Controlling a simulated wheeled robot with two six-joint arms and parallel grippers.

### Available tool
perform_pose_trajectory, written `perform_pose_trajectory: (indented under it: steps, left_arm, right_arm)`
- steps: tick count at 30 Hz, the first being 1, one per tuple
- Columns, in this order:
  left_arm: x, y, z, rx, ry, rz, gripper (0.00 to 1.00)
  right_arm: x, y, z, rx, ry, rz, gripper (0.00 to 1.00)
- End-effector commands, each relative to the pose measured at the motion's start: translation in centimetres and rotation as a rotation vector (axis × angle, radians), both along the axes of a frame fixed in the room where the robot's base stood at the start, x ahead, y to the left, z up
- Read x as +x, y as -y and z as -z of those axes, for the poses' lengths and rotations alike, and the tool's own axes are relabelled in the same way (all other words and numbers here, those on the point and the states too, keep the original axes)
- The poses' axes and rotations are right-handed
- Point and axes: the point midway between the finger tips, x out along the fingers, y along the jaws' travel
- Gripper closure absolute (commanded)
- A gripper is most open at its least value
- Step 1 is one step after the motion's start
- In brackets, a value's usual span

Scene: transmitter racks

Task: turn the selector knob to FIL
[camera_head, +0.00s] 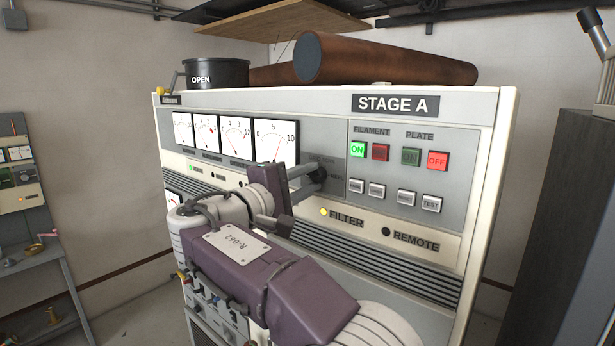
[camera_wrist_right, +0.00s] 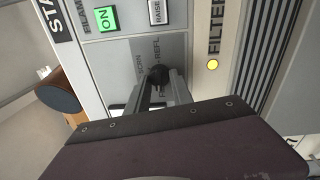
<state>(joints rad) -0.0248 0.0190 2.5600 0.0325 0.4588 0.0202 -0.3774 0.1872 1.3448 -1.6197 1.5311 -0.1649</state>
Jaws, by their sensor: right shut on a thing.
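The selector knob (camera_wrist_right: 158,76) is a small dark round knob on the grey panel, seen in the right wrist view between my fingertips. My right gripper (camera_wrist_right: 157,88) is shut on it. My left gripper is not in view.
The STAGE A cabinet (camera_head: 225,101) has a row of meters (camera_head: 275,141) left of the gripper. Right of it are the lit green FILAMENT ON button (camera_head: 357,149) and the red PLATE OFF button (camera_head: 437,160). A yellow FILTER lamp (camera_head: 323,212) glows below.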

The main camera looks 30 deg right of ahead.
Motion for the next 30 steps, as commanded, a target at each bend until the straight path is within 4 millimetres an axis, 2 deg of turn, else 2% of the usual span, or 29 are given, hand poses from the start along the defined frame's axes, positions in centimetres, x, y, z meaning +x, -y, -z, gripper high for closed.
perform_pose_trajectory:
  steps: [9,24,25,27,30]
  left_arm:
    - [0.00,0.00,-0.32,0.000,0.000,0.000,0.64]
    - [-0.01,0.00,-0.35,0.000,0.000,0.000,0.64]
    - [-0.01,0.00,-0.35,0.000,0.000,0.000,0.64]
    - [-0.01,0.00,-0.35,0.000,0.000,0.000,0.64]
    - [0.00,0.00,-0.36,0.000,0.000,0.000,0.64]
  right_arm:
    - [-0.03,0.02,0.31,-0.032,-0.095,0.002,1.00]
    - [-0.02,0.01,0.32,-0.039,-0.111,0.002,1.00]
    - [-0.02,0.01,0.32,-0.039,-0.111,0.002,0.70]
    - [0.00,0.01,0.29,-0.040,-0.109,0.001,0.51]
    - [-0.02,0.01,0.21,-0.040,-0.108,0.001,0.51]
